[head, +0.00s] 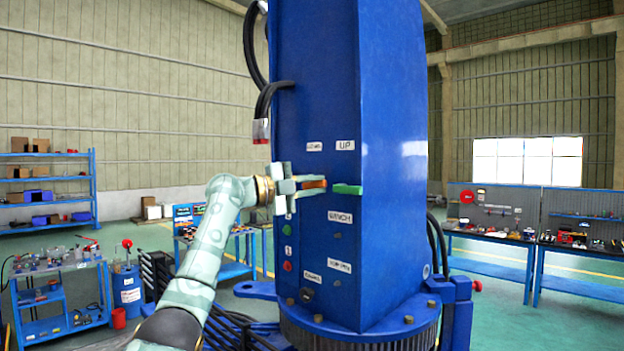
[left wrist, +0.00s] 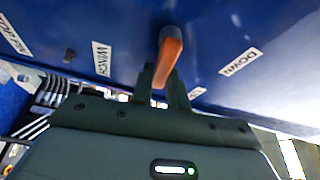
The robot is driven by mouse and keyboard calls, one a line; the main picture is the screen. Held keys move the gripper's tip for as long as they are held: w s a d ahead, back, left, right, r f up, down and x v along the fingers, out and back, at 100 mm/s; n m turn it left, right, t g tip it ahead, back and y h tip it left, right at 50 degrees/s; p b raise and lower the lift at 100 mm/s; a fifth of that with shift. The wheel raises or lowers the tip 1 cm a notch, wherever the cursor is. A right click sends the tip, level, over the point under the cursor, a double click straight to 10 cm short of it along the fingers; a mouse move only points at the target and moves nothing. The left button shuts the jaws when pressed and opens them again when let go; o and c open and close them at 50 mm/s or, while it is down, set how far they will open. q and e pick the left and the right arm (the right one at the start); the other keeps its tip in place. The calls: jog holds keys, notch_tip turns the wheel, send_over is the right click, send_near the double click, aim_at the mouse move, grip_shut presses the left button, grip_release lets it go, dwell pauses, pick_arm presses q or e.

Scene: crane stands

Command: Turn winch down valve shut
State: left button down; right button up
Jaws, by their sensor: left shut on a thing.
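The orange valve handle (head: 314,184) sticks out from the blue crane column (head: 390,120), just below a small white label too small to read in the head view. My left gripper (head: 305,182) is at this handle, shut on it. In the left wrist view the orange handle (left wrist: 168,58) runs between the two dark fingers (left wrist: 161,80), with a DOWN label (left wrist: 241,62) to its right and a WINCH label (left wrist: 103,58) to its left. A green handle (head: 347,189) sits right beside it under the UP label (head: 345,146). My right gripper is not in view.
More labels, a green button (head: 287,231) and a red button (head: 287,266) sit lower on the column. Black hoses (head: 262,95) hang at its upper left. Workbenches stand left and right (head: 540,245), with blue shelves (head: 48,190) at the far left wall.

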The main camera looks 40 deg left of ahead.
pick_arm(q)
jog(key=shift+f+m+g, duration=0.3)
jog(key=shift+m+g, duration=0.1)
jog(key=shift+m, duration=0.5)
jog(key=shift+f+y+p, duration=0.1)
jog(key=shift+y+p, duration=0.2)
jog(key=c, duration=1.4)
grip_release()
jog(key=shift+o, duration=0.2)
jog(key=shift+s+a+b, duration=0.2)
jog(key=shift+s+b, duration=0.25)
jog(key=shift+s, duration=0.05)
jog(key=b+v, duration=0.5)
jog(key=v, duration=1)
jog(key=shift+b, duration=0.4)
